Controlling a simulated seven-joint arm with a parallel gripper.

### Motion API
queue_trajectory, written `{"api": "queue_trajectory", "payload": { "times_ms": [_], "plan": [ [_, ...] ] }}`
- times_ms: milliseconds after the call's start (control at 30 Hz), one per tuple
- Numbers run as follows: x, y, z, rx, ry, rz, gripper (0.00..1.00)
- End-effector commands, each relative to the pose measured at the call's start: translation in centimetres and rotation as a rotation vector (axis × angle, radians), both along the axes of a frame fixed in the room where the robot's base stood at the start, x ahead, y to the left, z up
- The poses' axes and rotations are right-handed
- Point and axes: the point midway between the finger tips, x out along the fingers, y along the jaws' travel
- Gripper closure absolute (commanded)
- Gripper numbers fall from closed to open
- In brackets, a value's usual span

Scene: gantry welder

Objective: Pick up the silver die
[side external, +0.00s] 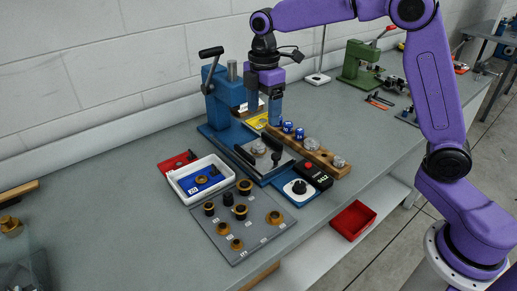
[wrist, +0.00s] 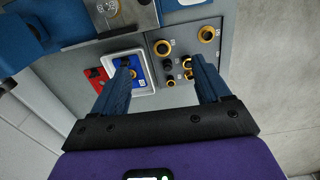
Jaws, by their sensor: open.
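Silver round pieces show in several places in the side view. One silver piece (side external: 312,144) and another (side external: 338,161) sit on the wooden rack (side external: 325,163). A further silver piece (side external: 258,149) lies on the press plate, and a silver piece also shows at the top of the wrist view (wrist: 108,8). I cannot tell which one is the silver die. My gripper (side external: 275,120) hangs above the press area behind the rack, apart from these pieces. In the wrist view my gripper (wrist: 165,78) has its fingers spread with nothing held between them.
A blue press (side external: 222,100) stands close to my gripper. Blue pieces (side external: 287,127) share the rack. A white tray (side external: 180,189), a grey board (side external: 233,248) with brass-coloured rings, and a black box (side external: 318,178) lie nearby. A red bin (side external: 353,219) is below the table edge.

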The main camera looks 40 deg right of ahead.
Motion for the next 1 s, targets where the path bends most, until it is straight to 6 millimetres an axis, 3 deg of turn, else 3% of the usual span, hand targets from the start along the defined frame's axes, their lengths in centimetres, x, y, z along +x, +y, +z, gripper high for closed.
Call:
{"api": "queue_trajectory", "payload": {
  "times_ms": [33,200,400,633,1000],
  "plan": [
    [1.9,-0.6,-0.3,-0.001,0.001,0.017,0.24],
    [6.8,-3.3,-1.0,-0.002,0.004,0.096,0.24],
    [9.9,-6.0,-1.7,-0.004,0.007,0.159,0.24],
    [10.6,-6.8,-2.9,-0.004,0.009,0.179,0.24],
    [10.5,-6.9,-9.7,-0.004,0.012,0.177,0.24]
  ]
}}
